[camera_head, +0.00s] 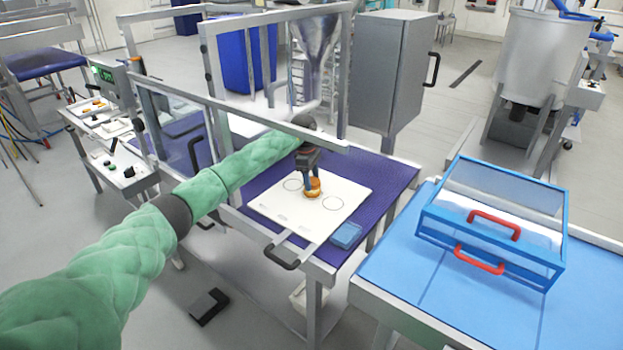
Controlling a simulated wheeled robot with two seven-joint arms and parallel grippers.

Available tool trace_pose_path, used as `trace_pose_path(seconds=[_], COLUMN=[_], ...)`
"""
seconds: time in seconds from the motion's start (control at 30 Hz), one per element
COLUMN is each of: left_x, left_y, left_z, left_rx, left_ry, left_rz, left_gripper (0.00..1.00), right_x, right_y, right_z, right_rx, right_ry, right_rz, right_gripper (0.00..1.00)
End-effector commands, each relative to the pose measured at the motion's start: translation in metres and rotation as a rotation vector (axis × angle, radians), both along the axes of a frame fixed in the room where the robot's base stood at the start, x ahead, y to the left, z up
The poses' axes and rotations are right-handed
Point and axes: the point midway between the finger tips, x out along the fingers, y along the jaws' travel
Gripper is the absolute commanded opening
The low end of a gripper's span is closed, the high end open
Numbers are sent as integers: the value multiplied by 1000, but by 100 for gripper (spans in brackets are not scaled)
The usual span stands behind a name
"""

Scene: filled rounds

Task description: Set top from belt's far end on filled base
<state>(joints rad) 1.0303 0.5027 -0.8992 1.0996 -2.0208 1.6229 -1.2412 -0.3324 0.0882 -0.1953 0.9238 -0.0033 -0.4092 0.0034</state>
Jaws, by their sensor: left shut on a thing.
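My left arm, in a green sleeve, reaches in from the left. Its dark gripper (312,182) points down and is shut on a small golden-brown round piece (315,188) over the white board (278,213). I cannot tell whether this is only the top or a top resting on a filled base, as the fingers cover part of it. The board lies on the purple belt (390,178) and has outlined circles to the left and right of the piece. My right gripper is not in view.
A metal guard frame (275,122) stands around the belt, close to my left arm. A small blue box (346,235) lies at the board's right corner. A blue-framed clear case (490,225) with red handles stands on the blue table (400,262) at right.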

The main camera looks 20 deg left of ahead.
Motion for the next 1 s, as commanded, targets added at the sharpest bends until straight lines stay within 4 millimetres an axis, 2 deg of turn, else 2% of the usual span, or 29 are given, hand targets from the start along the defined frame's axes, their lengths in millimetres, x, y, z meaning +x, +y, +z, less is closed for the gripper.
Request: trace_pose_path(seconds=[0.77,0.8,0.9,1.0], left_x=[0,0,0,0], left_y=[0,0,0,0], left_z=[-8,-7,-7,-7], left_rx=[0,0,0,0], left_ry=[0,0,0,0], left_rz=[0,0,0,0], left_gripper=[45,61,80,80], right_x=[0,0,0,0], right_y=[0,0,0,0], right_z=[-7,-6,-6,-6], right_rx=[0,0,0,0], right_ry=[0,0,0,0], right_rz=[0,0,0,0], right_gripper=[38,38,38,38])
